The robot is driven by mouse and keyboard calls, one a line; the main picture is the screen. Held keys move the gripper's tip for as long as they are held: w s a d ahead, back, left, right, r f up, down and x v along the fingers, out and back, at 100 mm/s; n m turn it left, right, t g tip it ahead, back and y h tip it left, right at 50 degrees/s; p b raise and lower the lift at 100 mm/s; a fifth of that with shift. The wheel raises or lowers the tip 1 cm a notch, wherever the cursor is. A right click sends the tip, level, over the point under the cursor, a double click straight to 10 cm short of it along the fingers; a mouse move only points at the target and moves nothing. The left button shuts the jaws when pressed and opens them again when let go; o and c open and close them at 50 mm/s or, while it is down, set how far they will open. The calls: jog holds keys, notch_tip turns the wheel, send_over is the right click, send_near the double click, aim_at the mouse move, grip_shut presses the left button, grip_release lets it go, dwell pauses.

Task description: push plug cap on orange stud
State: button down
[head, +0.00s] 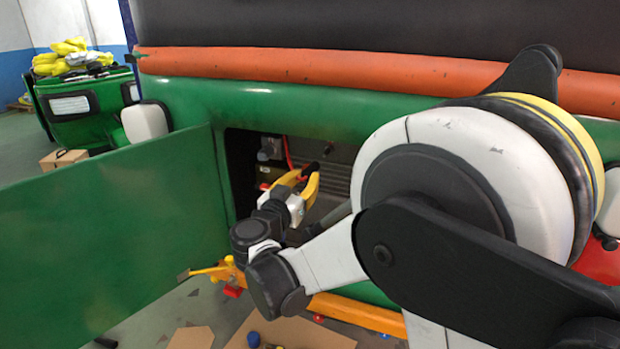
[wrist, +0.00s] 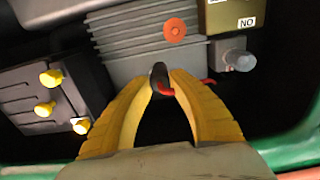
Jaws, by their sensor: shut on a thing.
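My gripper (wrist: 161,90) has yellow fingers, shut on a black plug cap (wrist: 158,74) with a red lead beside it. In the head view my gripper (head: 313,184) is inside the open compartment, and the dark cap (head: 309,167) shows at its fingertips. The orange stud (wrist: 175,30) is a round orange disc with a small centre, on the grey ribbed housing (wrist: 130,48). The cap is apart from the stud in the wrist picture, below and slightly left of it. The cap's far end is partly hidden by the fingers. I cannot pick out the stud in the head view.
A brass-coloured box marked "NO" (wrist: 228,14) and a grey cylindrical fitting (wrist: 238,60) are right of the stud. A black block with yellow knobs (wrist: 50,77) is at left. The compartment's green door (head: 120,215) stands open. A green rail (wrist: 290,145) borders the compartment.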

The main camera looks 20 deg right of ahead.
jog(key=w+a+f+b, duration=0.1)
jog(key=a+f+b, duration=0.3)
jog(key=f, duration=0.1)
jog(key=shift+w+f, duration=0.15)
jog(key=shift+f, duration=0.15)
dwell(0.4)
jog(key=x, duration=0.7)
jog(key=shift+b, duration=0.45)
dwell(4.8)
jog(key=c, duration=1.2)
grip_release()
jog(key=shift+a, duration=0.1)
